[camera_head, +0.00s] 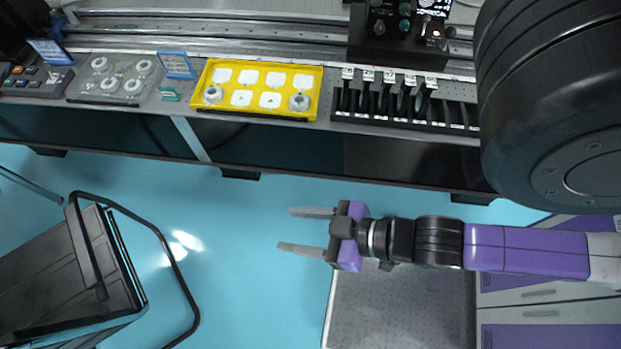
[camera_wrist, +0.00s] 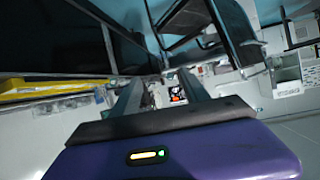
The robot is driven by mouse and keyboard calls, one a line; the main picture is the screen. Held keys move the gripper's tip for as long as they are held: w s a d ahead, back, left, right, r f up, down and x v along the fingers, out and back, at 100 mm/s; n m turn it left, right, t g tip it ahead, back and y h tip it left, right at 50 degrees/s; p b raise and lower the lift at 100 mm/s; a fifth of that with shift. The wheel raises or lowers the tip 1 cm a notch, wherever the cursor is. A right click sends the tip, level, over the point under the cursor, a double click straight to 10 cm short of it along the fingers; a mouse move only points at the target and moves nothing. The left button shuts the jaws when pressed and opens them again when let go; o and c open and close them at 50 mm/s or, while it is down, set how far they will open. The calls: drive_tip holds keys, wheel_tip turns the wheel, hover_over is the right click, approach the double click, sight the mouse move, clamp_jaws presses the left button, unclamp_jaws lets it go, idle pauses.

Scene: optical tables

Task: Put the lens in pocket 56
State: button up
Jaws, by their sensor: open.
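A yellow tray (camera_head: 259,64) with two rows of white pockets sits on the bench at the back. Round grey-white ringed pieces, which look like lenses, sit in its front left pocket (camera_head: 213,95) and front right pocket (camera_head: 299,102). Several similar white rings stand on a clear plate (camera_head: 107,91) to the left. Pocket numbers are too small to read, so I cannot tell which is 56. My gripper (camera_head: 285,229) is open and empty over the floor, in front of the bench and apart from the tray. The yellow tray's edge (camera_wrist: 45,88) shows at left in the wrist view.
A black slotted rack (camera_head: 400,100) stands right of the tray. Small blue signs (camera_head: 176,65) stand on the bench. A black cart (camera_head: 75,270) with a curved handle is at lower left. Open blue floor lies between cart and gripper.

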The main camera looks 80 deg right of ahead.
wheel_tip(320, 180, up, 7)
drive_tip(key=s+t, duration=0.2)
drive_tip(key=shift+s+r+n, duration=0.2)
drive_tip(key=shift+n, duration=0.2)
drive_tip(key=shift+f, duration=0.1)
idle(0.4)
